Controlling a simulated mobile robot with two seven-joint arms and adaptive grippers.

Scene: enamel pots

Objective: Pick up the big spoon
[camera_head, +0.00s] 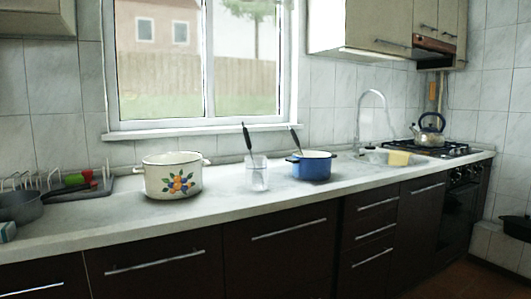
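Two dark-handled utensils show on the counter. One long dark handle (247,138) rises upright with a slight tilt from a clear glass (259,178). Another dark handle (295,140) leans out of the blue enamel pot (311,169). The lower ends of both are hidden or unclear, so I cannot tell which is the big spoon. Neither of my grippers is in view.
A white enamel pot (172,183) with a fruit pattern stands left of the glass. A dish rack and grey pan (28,207) are at far left. A sink with a tap (372,112), a yellow sponge (399,158) and a kettle (431,132) on the stove are at right.

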